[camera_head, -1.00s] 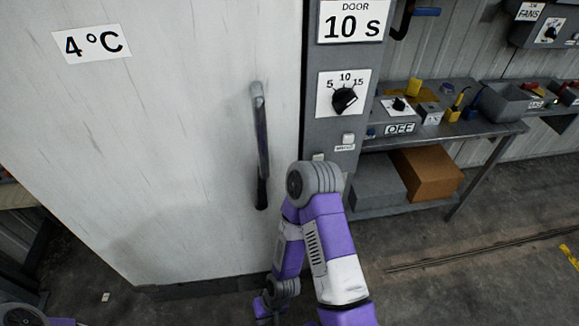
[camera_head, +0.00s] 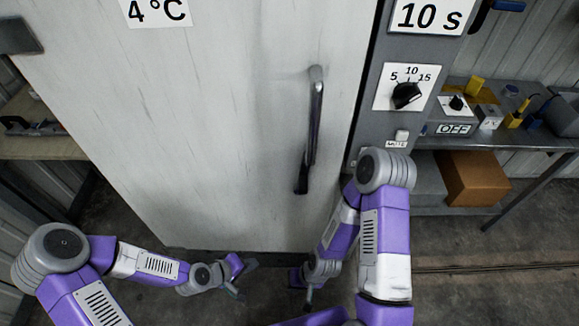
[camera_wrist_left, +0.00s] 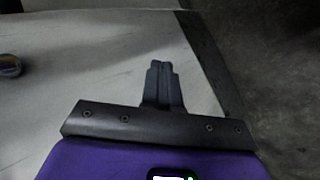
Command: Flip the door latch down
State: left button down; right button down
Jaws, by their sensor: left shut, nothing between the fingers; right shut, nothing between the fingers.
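The long metal door handle (camera_head: 313,120) stands nearly vertical on the white door (camera_head: 220,110) in the head view, with a dark grip at its lower end. I see no separate part on the door that is clearly a latch. My left gripper (camera_head: 236,291) is low in front of the door's lower part, left of the handle and below it. In the left wrist view its fingers (camera_wrist_left: 163,84) are shut and empty, with a pale surface behind them. My right gripper (camera_head: 308,298) hangs low, below the handle, and is shut and empty.
A grey control post (camera_head: 375,125) with a dial (camera_head: 405,94) stands right of the door. A bench (camera_head: 500,140) with small devices and a cardboard box (camera_head: 470,178) is further right. A shelf (camera_head: 45,145) is at the left. A blue-handled lever (camera_head: 508,6) shows at the top right.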

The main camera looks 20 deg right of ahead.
aim_at(303, 181)
pick_arm(q)
jog(key=w+d+r+t+h, duration=0.1)
jog(key=w+r+t+h, duration=0.1)
jog(key=r, duration=1.1)
jog(key=w+d+r+t+h, duration=0.2)
jog(key=w+r+h, duration=0.3)
jog(key=r, duration=0.8)
jog(key=shift+w+r+n+t+p, duration=0.3)
jog(key=shift+w+n+t+p, duration=0.15)
jog(key=shift+w, duration=0.65)
jog(key=shift+d, duration=0.15)
jog(key=b+x, duration=0.4)
jog(key=x, duration=0.5)
jog(key=shift+w+d, duration=0.1)
jog(key=shift+d, duration=0.25)
jog(key=d, duration=0.1)
jog(key=d+b, duration=0.1)
jog(key=d, duration=0.1)
jog(key=shift+s+f, duration=0.1)
jog(key=shift+s, duration=0.2)
jog(key=shift+s+d, duration=0.15)
jog(key=shift+d, duration=0.4)
